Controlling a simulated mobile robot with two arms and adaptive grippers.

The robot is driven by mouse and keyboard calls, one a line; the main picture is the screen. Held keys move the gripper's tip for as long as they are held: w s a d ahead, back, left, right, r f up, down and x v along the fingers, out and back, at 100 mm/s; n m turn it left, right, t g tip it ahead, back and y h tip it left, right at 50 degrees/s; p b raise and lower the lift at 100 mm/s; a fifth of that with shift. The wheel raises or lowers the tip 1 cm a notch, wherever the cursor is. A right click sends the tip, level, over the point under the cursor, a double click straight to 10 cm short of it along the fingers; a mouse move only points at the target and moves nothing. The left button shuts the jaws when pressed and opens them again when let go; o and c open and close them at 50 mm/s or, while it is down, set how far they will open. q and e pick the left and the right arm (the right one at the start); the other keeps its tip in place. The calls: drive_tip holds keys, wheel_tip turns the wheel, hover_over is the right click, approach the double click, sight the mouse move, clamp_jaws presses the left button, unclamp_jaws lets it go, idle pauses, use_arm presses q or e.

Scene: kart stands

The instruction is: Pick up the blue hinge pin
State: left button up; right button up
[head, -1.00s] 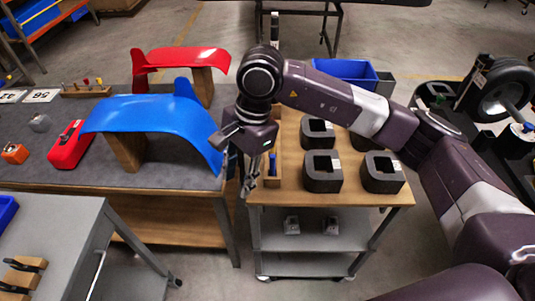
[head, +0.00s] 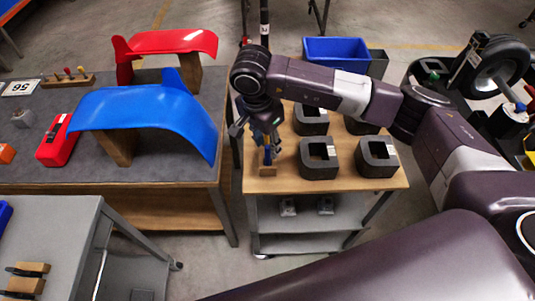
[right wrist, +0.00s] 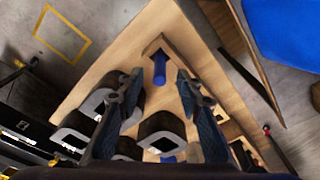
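The blue hinge pin (head: 267,155) stands in a small wooden holder (head: 266,170) at the near left part of the wooden cart top. In the right wrist view the pin (right wrist: 159,66) shows ahead, near the board's corner. My right gripper (head: 262,130) is above the holder, pointing down. In the right wrist view its two fingers (right wrist: 159,84) are spread, with the pin lying between and beyond their tips. Nothing is held. My left gripper is not in view.
Several dark square blocks with holes (head: 318,158) stand right of the pin. A blue bin (head: 336,50) is at the cart's back. A table at left bears a blue fender (head: 150,110) and a red fender (head: 170,42). A narrow gap separates table and cart.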

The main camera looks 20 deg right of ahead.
drive_tip(key=shift+f, duration=0.1)
clamp_jaws()
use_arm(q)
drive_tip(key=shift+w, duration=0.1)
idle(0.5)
